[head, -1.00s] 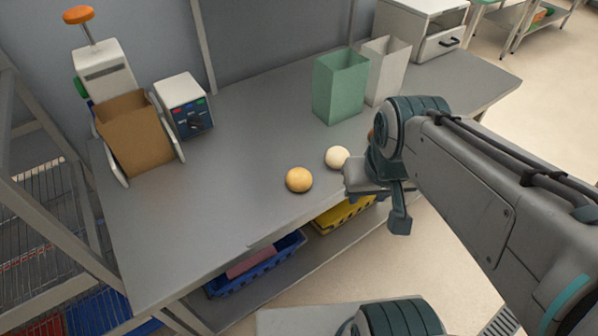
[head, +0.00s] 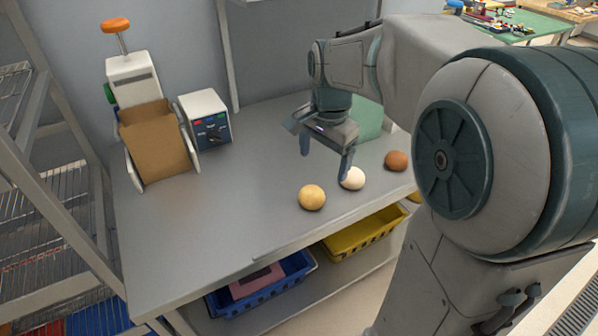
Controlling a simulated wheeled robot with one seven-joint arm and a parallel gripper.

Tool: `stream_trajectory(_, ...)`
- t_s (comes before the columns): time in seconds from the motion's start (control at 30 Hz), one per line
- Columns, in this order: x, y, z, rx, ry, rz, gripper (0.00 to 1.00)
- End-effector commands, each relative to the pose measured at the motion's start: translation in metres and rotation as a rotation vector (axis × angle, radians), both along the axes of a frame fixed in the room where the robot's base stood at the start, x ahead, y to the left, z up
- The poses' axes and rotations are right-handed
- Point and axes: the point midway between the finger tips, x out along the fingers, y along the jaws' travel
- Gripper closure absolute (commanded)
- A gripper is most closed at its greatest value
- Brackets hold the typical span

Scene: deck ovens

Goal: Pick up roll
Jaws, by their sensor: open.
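Three round rolls lie in a row near the front edge of the grey table (head: 225,220). The left one is a golden roll (head: 312,198), the middle one a pale roll (head: 353,181), the right one a brown roll (head: 396,161). My gripper (head: 326,160) is open and empty, its fingers spread above the table behind the golden and pale rolls. One finger overlaps the edge of the pale roll in the picture; I cannot tell whether they touch.
A slanted brown board (head: 158,145) in a white stand and a white control box (head: 206,117) stand at the back left. A green bag (head: 370,119) is partly hidden behind my gripper. Blue (head: 262,285) and yellow (head: 365,232) crates sit under the table.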

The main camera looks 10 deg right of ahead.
Motion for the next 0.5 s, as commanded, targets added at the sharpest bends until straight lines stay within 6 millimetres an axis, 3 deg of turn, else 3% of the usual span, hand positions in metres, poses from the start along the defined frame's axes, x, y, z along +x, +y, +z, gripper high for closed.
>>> stream_trajectory(0.1,0.032,-0.001,-0.019,0.007,0.043,-0.182,0.17)
stream_trajectory(0.2,0.050,-0.002,-0.026,0.009,0.064,-0.297,0.17)
stream_trajectory(0.5,0.064,-0.003,-0.051,0.007,0.087,-0.408,0.17)
